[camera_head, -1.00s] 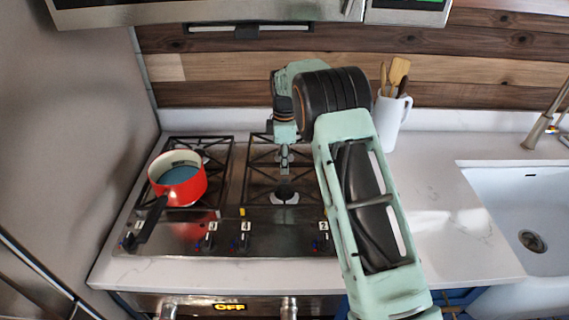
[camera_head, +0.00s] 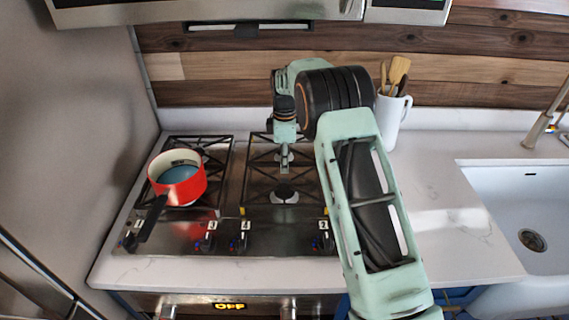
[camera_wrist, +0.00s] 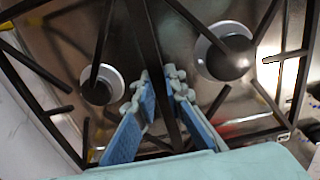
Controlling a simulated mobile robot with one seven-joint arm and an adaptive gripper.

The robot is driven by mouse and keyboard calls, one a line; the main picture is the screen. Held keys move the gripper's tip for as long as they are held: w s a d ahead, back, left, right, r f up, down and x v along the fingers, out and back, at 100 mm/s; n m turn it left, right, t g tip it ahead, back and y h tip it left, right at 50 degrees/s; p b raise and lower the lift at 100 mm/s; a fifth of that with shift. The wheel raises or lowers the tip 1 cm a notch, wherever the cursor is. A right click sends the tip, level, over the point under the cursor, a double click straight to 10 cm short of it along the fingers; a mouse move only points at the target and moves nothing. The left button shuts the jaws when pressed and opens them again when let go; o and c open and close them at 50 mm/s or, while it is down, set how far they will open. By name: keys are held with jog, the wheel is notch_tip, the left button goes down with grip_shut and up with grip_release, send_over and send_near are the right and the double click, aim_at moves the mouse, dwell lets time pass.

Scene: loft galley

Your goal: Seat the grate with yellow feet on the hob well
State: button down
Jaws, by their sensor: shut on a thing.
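The black grate with yellow feet (camera_head: 246,176) lies over the right-hand hob well (camera_head: 262,180). A small yellow foot shows at its front left corner. The grate looks roughly level and close to the hob surface; I cannot tell whether all its feet touch. My gripper (camera_head: 285,164) is above the middle of the grate, pointing down. In the wrist view, my gripper (camera_wrist: 160,95) has its blue-padded fingers shut on a central bar of the grate (camera_wrist: 145,35). Two round burners show beneath the bars. My arm hides the grate's right side in the head view.
A red pot (camera_head: 178,182) sits on the left grate (camera_head: 214,160), its black handle pointing to the front. Knobs (camera_head: 238,243) line the hob's front. A white jug with utensils (camera_head: 390,122) stands at the back right. The counter (camera_head: 455,240) right of the hob is clear.

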jog(key=shift+f+b, duration=0.3)
jog(key=shift+f, duration=0.15)
dwell(1.2)
jog(key=c, duration=2)
grip_release()
jog(key=shift+o, duration=0.5)
jog(key=shift+f, duration=0.1)
jog(key=shift+r+p, duration=2.15)
jog(key=shift+r, duration=1.45)
